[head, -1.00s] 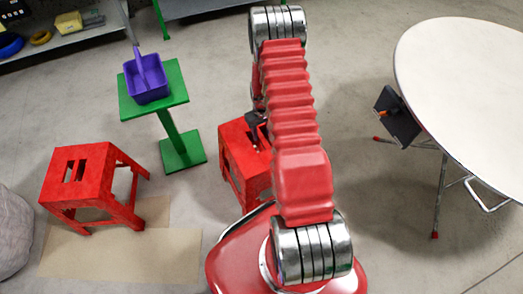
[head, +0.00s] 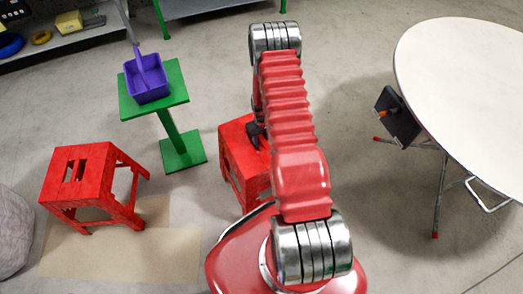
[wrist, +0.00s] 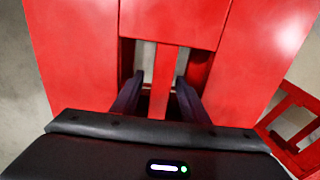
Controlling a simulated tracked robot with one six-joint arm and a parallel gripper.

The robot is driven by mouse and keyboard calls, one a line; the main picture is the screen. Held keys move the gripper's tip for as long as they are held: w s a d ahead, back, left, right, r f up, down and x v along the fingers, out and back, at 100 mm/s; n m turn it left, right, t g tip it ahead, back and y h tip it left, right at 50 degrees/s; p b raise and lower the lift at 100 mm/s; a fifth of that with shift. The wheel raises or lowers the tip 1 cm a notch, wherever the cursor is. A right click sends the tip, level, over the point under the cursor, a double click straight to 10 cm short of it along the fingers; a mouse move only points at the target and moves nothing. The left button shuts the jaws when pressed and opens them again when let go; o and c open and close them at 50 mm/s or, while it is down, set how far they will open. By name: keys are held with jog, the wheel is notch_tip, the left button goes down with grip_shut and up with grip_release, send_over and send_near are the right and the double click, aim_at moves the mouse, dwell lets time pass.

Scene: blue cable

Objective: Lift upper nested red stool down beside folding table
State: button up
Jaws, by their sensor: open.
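A red stool (head: 232,150) stands on the floor at the centre of the head view, partly hidden by my arm. I cannot tell whether it is nested on another. My gripper (head: 254,135) is at its seat. In the wrist view the seat (wrist: 80,50) has two slots with a bar between them. My open gripper (wrist: 159,80) has one dark finger on each side of that bar, at the slots. Contact and finger depth cannot be told. A second red stool (head: 85,172) stands apart at left. The folding table (head: 465,85), with a white round top, stands at right.
A green stand (head: 174,135) holding a purple caddy (head: 150,88) is behind, between the stools. A beige flat sheet (head: 130,255) lies by the left stool. A dark panel (head: 398,118) is under the table's edge. Floor (head: 370,210) between centre stool and table is clear.

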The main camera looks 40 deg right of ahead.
jog(key=shift+f, duration=1.3)
grip_shut()
dwell(0.8)
